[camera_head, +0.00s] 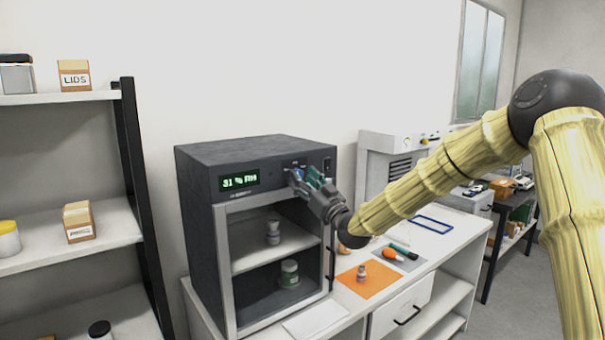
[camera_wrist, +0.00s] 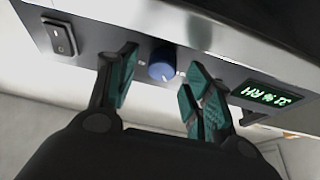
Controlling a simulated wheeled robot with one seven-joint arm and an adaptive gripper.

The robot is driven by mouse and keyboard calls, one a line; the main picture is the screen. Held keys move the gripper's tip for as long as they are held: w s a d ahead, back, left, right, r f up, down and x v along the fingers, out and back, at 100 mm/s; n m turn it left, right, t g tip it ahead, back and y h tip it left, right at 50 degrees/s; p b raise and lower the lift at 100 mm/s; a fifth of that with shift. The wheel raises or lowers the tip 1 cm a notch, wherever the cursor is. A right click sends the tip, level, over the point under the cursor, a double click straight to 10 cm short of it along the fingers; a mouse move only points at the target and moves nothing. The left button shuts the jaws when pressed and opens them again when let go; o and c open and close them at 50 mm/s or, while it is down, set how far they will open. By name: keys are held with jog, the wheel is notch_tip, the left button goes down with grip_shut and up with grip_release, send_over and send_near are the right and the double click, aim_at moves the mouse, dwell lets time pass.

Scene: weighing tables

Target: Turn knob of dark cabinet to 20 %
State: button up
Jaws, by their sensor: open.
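The dark cabinet (camera_head: 232,155) stands on the white bench, with a glass-fronted lower part. Its green display (camera_head: 239,180) reads 31 % RH; the display also shows in the wrist view (camera_wrist: 265,94), upside down. The blue knob (camera_wrist: 162,66) is on the control panel, between my gripper's fingertips in the picture. My gripper (camera_head: 308,181) is in front of the panel's right half and hides most of the knob in the head view. In the wrist view my gripper (camera_wrist: 158,82) is open, with a finger to each side of the knob. I cannot tell whether either finger touches it.
A rocker switch (camera_wrist: 58,38) is on the panel beside the knob. Jars (camera_head: 289,274) stand inside the cabinet. An orange mat (camera_head: 375,288) with a small vial (camera_head: 362,272) lies on the bench to the right. A shelf with a LIDS box (camera_head: 74,76) is at left.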

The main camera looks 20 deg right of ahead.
jog(key=shift+w+a+r, duration=0.2)
jog(key=shift+w, duration=0.3)
